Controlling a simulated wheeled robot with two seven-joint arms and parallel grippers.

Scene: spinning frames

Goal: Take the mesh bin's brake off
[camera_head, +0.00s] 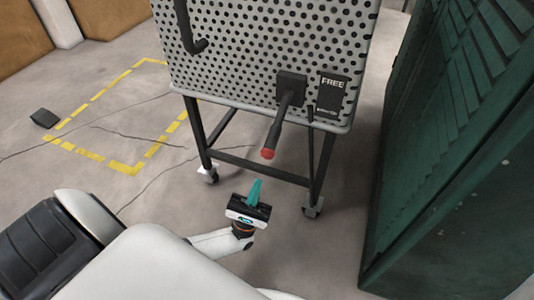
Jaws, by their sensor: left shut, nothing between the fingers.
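The mesh bin (240,60) is a light grey perforated box on dark legs with small castors, in the upper middle of the head view. Its brake lever (280,125) hangs from a dark block on the front and slants down to a red tip (268,154). A dark plate marked FREE (332,92) is to the right of the lever block. My left gripper (255,190), with teal fingers, is shut and empty. In the picture it lies below the red tip, apart from it. My right gripper is not in view.
A dark green louvred cabinet (450,150) stands close at the right. A yellow dashed outline (85,155) marks the floor at left, with a small dark block (44,118) by it. A black hooked bar (186,25) is on the bin's upper left front.

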